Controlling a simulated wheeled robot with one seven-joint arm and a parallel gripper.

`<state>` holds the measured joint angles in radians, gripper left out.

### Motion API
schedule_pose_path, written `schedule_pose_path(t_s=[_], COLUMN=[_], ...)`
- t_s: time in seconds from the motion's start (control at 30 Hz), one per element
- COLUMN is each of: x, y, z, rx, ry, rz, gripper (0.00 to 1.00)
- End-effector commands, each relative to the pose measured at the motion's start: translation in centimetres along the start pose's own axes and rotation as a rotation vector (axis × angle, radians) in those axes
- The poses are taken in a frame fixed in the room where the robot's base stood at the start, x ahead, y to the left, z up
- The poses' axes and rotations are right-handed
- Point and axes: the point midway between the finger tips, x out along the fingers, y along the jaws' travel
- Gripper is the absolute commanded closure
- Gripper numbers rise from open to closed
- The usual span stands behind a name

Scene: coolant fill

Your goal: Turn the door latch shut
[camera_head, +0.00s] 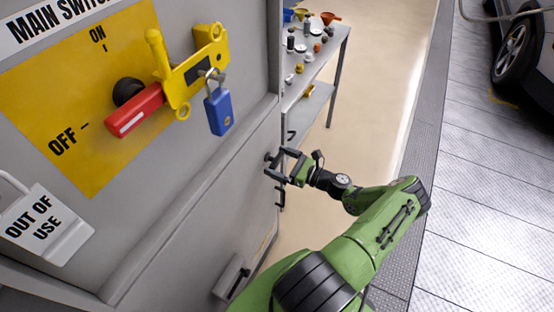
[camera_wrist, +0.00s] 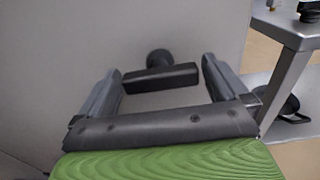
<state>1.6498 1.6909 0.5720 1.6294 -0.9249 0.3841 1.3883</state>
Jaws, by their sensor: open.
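The door latch (camera_wrist: 160,78) is a dark bar on a round black hub, set on the grey cabinet door (camera_wrist: 75,45). In the wrist view the bar lies nearly level, tilted slightly up to the right. My gripper (camera_wrist: 161,68) is open, with one finger near each end of the bar. I cannot tell whether either finger touches it. In the head view my gripper (camera_head: 278,163) is at the cabinet's right side, and the latch (camera_head: 269,157) shows only as a small dark spot there, partly hidden by the fingers.
A main switch with a red handle (camera_head: 136,109), yellow hasp (camera_head: 190,75) and blue padlock (camera_head: 219,108) is on the cabinet front. An out-of-use tag (camera_head: 45,225) hangs at left. A table (camera_head: 335,45) with small items stands behind my gripper. Open floor lies right of it.

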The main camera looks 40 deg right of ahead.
Motion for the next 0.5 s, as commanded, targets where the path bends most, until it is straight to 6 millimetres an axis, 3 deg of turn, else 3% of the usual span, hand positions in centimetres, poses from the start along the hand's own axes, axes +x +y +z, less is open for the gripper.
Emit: schedule_pose_path(t_s=[0.1,0.33,0.5], x=[0.92,1.03,1.0], y=[0.01,-0.01,-0.01], z=[-0.01,-0.02,-0.02], rx=[0.0,0.0,0.0], ry=[0.0,0.0,0.0], rz=[-0.001,-0.001,-0.001], gripper=[0.0,0.0,0.24])
